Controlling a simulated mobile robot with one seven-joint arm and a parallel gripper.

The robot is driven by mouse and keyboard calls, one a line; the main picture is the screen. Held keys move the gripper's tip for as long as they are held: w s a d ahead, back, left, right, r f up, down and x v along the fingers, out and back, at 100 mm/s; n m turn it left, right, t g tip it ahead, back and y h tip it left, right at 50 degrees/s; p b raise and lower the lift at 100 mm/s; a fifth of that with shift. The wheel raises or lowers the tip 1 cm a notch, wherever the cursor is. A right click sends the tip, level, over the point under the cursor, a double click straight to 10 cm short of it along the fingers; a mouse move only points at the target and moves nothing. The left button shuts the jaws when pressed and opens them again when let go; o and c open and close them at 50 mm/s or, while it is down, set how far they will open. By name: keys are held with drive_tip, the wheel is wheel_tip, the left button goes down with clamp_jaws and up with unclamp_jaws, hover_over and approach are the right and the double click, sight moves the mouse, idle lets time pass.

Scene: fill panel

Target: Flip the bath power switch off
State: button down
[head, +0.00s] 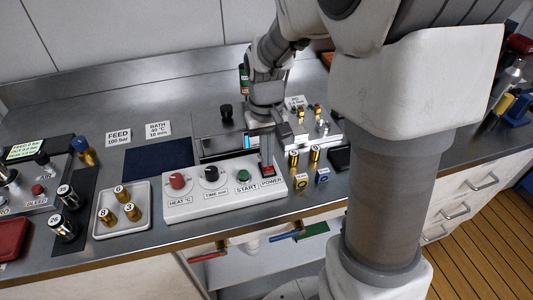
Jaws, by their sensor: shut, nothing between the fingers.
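The white bath control box (215,205) sits near the front edge of the steel counter. Its red power switch (271,170) is at the right end, above the label POWER. My gripper (267,162) is shut and points down at the switch from above and behind. The fingertips look very close to the switch or touching it; I cannot tell which. They hide part of the switch, and its position is too small to read.
On the box are a red HEAT knob (177,181), a black TIME knob (211,174) and a green START button (243,175). Small brass cylinders (293,158) stand close to its right. A white tray (144,226) with brass weights is on its left.

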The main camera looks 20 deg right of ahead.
wheel_tip(320, 180, up, 14)
drive_tip(key=w+p, duration=0.3)
drive_tip(key=p, duration=0.2)
drive_tip(key=shift+f, duration=0.15)
idle(0.3)
drive_tip(key=s+r+t, duration=0.3)
drive_tip(key=s, duration=0.6)
drive_tip(key=s+r+t, duration=0.2)
drive_tip(key=s+t, duration=0.1)
drive_tip(key=s, duration=0.6)
drive_tip(key=w+f+g+p, duration=0.3)
drive_tip(key=w+g, duration=0.1)
drive_tip(key=w, duration=0.5)
drive_tip(key=w+f+g+p, duration=0.2)
drive_tip(key=w+f+g, duration=0.15)
drive_tip(key=w, duration=0.55)
drive_tip(key=shift+g, duration=0.25)
drive_tip(key=x, duration=1.2)
drive_tip(key=shift+s+d+f, duration=0.1)
drive_tip(key=shift+s+f, duration=0.25)
drive_tip(key=shift+s, duration=0.05)
